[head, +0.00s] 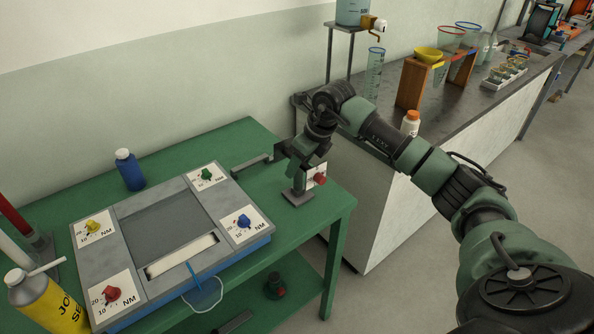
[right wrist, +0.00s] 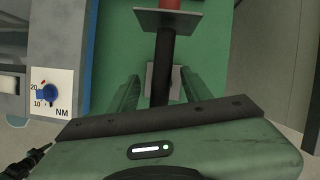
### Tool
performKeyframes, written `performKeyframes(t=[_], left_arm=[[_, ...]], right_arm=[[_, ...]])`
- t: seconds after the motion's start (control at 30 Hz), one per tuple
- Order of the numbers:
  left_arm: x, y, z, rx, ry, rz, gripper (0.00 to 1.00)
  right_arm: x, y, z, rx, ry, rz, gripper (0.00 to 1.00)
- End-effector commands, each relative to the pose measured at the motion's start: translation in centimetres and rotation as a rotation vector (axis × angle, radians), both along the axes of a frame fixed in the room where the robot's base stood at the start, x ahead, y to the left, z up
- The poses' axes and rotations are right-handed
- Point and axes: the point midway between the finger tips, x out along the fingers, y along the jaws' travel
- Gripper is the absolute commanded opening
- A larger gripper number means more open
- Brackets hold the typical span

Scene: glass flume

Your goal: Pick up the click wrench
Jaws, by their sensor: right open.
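In the right wrist view, a tool with a black shaft (right wrist: 162,55) and a red end at the top edge lies between my open right fingers (right wrist: 160,92); it looks like the click wrench. A small grey square plate shows behind it. In the head view, my right gripper (head: 297,172) points down over the right part of the green table and hides most of the tool. A round red part (head: 320,180) shows just right of the gripper, beside a grey plate (head: 298,197). I cannot tell whether the fingers touch the shaft. My left gripper is not in view.
A grey fixture (head: 120,215) with several coloured NM dials stands on the green table (head: 255,130). Safety glasses (head: 204,294) hang at its front edge. A blue bottle (head: 130,170) and a yellow container (head: 45,303) stand nearby. A dark-topped bench (head: 470,95) with glassware is behind.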

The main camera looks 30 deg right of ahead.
Motion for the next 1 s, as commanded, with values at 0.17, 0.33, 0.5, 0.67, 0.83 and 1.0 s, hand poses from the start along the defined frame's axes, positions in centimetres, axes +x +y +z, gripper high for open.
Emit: performKeyframes(t=[0.17, 0.33, 0.5, 0.67, 0.83, 1.0], left_arm=[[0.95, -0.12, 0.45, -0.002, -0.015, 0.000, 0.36], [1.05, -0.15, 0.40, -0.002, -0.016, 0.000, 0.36], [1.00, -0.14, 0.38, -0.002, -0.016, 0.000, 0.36], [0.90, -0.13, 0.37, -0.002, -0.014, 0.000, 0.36], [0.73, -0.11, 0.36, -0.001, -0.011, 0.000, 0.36], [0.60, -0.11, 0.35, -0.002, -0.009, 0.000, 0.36]], right_arm=[[0.52, 0.25, -1.27, 0.001, -0.001, 0.000, 0.49], [0.55, 0.25, -1.36, 0.001, -0.002, 0.000, 0.49], [0.55, 0.26, -1.33, 0.002, -0.002, 0.000, 0.13], [0.56, 0.26, -1.31, 0.002, -0.002, 0.000, 0.00], [0.56, 0.26, -1.29, 0.002, -0.003, 0.000, 0.00], [0.58, 0.27, -1.28, 0.002, -0.003, 0.000, 0.00]])
